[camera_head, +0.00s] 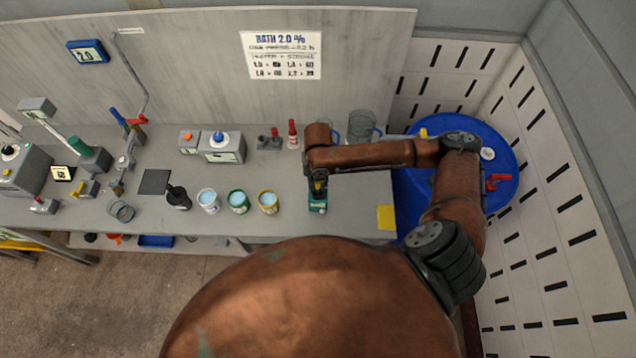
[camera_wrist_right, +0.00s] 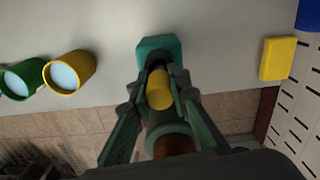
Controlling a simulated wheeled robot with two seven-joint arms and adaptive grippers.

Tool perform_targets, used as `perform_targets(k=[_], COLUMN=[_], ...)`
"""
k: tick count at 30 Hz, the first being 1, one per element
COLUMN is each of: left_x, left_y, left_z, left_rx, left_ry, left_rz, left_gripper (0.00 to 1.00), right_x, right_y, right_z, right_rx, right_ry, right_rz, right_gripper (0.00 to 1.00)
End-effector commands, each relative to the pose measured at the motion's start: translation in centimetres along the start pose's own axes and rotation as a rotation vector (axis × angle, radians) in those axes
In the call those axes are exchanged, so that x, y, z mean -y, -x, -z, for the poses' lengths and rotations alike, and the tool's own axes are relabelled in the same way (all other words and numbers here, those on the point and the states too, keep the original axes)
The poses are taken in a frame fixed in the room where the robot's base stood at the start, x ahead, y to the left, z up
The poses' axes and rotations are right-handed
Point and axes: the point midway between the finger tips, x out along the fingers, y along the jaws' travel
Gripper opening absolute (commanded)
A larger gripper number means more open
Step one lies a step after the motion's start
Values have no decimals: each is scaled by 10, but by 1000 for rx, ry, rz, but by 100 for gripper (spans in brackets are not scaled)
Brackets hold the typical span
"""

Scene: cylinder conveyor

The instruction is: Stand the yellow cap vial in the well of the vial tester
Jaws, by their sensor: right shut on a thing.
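My right gripper (camera_head: 318,186) points down over the front part of the bench and is shut on the yellow cap vial. In the right wrist view the vial's yellow cap (camera_wrist_right: 158,92) shows between the two fingers (camera_wrist_right: 161,86); the fingers hide most of its body. A small teal block (camera_head: 317,207) stands right below the gripper, and it also shows in the right wrist view (camera_wrist_right: 157,46). I cannot tell whether the vial's lower end is inside this block or above it. I cannot tell for sure which device is the vial tester. My left gripper is not in view.
A yellow cup (camera_head: 268,203), a green cup (camera_head: 238,203) and a white cup (camera_head: 208,202) stand left of the teal block. A yellow pad (camera_head: 386,217) lies to its right. A blue drum (camera_head: 408,196) stands beyond the bench's right end. Several devices crowd the bench's left side.

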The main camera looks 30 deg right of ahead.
Motion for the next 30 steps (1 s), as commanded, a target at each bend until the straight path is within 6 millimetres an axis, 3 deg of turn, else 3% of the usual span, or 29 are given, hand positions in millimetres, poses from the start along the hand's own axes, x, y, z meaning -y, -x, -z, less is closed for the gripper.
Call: perform_targets(k=[6,30], left_x=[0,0], left_y=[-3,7], left_z=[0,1], left_rx=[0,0], left_ry=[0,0], left_rz=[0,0], left_gripper=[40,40], right_x=[0,0], right_y=[-8,-7], right_z=[0,0], right_rx=[0,0], right_ry=[0,0], right_rz=[0,0], right_gripper=[0,0])
